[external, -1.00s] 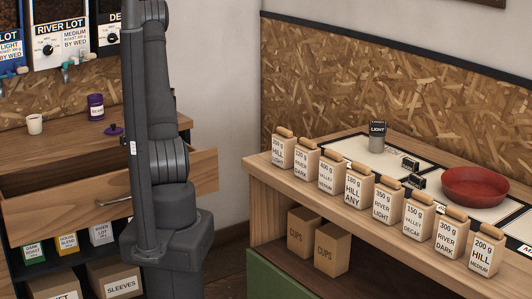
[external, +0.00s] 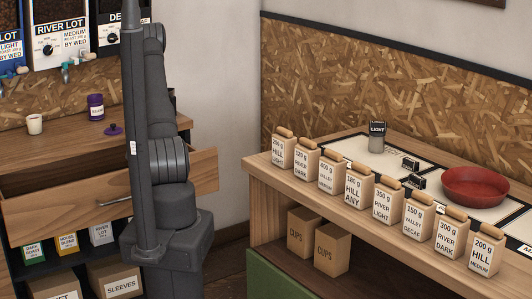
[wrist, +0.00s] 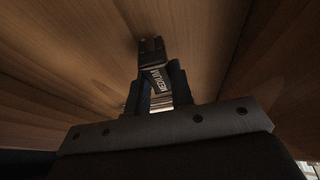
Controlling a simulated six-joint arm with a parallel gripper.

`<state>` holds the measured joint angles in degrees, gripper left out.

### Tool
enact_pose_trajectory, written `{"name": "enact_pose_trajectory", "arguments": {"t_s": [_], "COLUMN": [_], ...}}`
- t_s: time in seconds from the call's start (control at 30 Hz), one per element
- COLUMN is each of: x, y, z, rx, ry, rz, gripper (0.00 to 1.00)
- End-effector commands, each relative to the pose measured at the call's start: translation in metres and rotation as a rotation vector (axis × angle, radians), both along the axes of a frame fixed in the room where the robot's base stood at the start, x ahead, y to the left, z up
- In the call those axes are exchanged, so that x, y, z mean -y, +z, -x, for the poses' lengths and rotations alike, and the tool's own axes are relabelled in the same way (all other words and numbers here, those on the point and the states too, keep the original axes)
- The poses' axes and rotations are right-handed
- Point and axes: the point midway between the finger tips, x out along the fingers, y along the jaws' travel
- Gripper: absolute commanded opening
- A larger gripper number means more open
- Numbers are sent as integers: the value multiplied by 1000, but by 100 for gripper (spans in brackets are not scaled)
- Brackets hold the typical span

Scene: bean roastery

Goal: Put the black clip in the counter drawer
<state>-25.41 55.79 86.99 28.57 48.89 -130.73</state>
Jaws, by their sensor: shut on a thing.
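In the wrist view my gripper (wrist: 155,98) is shut on a black clip (wrist: 156,74) with a label reading MEDIUM. Brown wooden surfaces surround the clip; I cannot tell whether it touches wood. In the external view the counter drawer (external: 60,212) is pulled open at the left, with a metal handle on its front. My arm stands in front of part of the drawer and hides my gripper and the held clip there.
A white cup (external: 34,124), a purple jar (external: 96,107) and a purple lid (external: 113,129) stand on the counter above the drawer. On the right bench are a row of labelled bags (external: 358,191), small black clips (external: 411,164) and a red bowl (external: 476,187).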

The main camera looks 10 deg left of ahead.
Motion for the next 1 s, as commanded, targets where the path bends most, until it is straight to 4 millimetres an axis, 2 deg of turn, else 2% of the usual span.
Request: {"name": "enact_pose_trajectory", "arguments": {"t_s": [0.03, 0.13, 0.5, 0.53, 0.6, 0.63, 1.0], "x": [0, 0, 0, 0, 0, 0, 1], "y": [-9, -19, -22, -22, -22, -22, -16], "z": [0, 0, 0, 0, 0, 0, -1], "rx": [-2, -2, 0, 0, 0, 0, 1], "ry": [-1, -1, 0, 0, 0, 0, 0], "rz": [2, 0, 0, 0, 0, 0, 0], "gripper": [0, 0, 0, 27, 41, 43, 43]}}
